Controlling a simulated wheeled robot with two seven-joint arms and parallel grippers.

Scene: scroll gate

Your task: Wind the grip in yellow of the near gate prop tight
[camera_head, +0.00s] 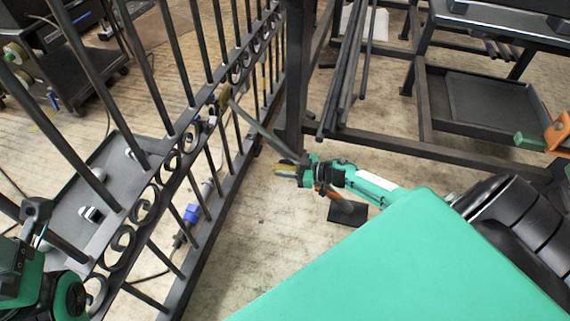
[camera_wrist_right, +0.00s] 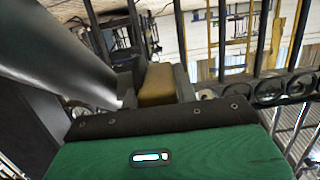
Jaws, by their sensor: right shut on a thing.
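The gate prop is a grey bar (camera_head: 258,132) that slants from the barred gate (camera_head: 160,170) down to the right, toward my right gripper. My right gripper (camera_head: 284,168) is at its lower end, shut on the yellow grip (camera_wrist_right: 157,85). In the right wrist view the yellow grip sits between dark finger parts, and the grey bar (camera_wrist_right: 60,38) passes close on the left. The fingers partly hide the grip. My left gripper (camera_head: 36,214) is at the lower left, apart from the prop; its jaws are too unclear to read.
A dark post (camera_head: 295,75) stands just behind the prop. A black plate (camera_head: 348,213) lies on the floor below my right wrist. A grey tray (camera_head: 90,200) shows behind the gate. A dark rack (camera_head: 480,105) stands at the right.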

